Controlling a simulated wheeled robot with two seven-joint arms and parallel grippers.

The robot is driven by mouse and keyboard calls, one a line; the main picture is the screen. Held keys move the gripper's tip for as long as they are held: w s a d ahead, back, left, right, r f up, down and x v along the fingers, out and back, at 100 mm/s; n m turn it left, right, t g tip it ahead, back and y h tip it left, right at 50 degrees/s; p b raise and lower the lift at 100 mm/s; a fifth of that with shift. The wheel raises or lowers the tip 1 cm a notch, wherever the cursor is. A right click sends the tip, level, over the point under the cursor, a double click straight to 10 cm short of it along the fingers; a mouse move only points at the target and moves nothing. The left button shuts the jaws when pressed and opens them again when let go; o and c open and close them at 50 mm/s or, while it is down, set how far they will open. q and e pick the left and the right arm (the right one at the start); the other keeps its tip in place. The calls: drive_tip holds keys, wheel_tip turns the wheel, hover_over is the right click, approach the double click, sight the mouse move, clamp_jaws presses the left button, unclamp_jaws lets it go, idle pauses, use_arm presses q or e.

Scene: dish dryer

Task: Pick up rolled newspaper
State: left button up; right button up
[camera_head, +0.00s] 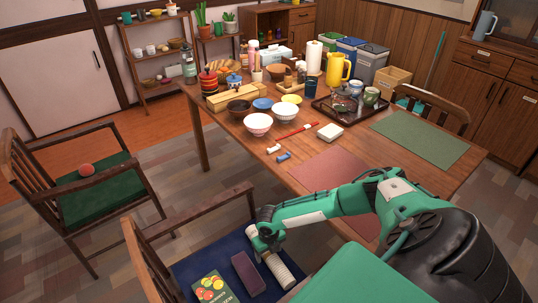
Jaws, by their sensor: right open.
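A pale, ribbed cylinder that looks like the rolled newspaper (280,273) lies on the dark blue seat (188,273) of the near chair. My right gripper (266,250) reaches down over the upper end of the roll. It is open, and its fingers are small and partly hidden, so I cannot tell whether they touch the roll. A dark purple flat object (247,273) lies just left of the roll. A dark green book with fruit on its cover (213,289) lies further left. My left gripper is not in view.
The near chair's wooden armrest (200,208) rises just behind the gripper. The table (225,127) stands beyond, with bowls, a tray (322,110) and a red placemat (335,178). A second chair with a green seat (103,193) stands left, with open floor between.

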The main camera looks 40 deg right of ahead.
drive_tip(key=shift+d+f, duration=0.1)
drive_tip(key=shift+f, duration=0.7)
drive_tip(key=c, duration=1.1)
drive_tip(key=shift+c, duration=0.2)
